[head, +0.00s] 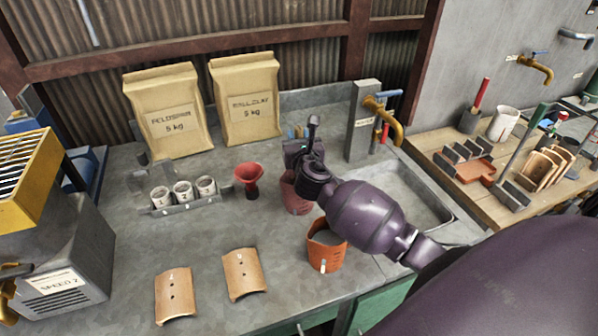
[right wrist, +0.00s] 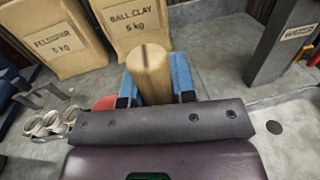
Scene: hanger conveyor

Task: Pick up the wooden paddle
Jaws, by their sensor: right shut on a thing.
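My right gripper (head: 298,134) is above the counter near the sink, over a reddish container (head: 295,197). In the right wrist view its two blue fingers (right wrist: 155,82) are closed on the sides of a pale wooden piece with a rounded, slotted end (right wrist: 151,70), which I take to be the wooden paddle. The rest of the paddle is hidden behind the gripper body. In the head view the gripper and arm cover most of it, so I cannot tell whether its lower end is still in the container. My left gripper is not in view.
An orange bucket (head: 327,255) stands in front of the reddish container. A red funnel (head: 248,178) and a rack of white cups (head: 182,207) are to the left. Two curved tiles (head: 243,274) lie in front. Paper sacks (head: 245,100) stand behind; a tap post (head: 362,120) and sink are at right.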

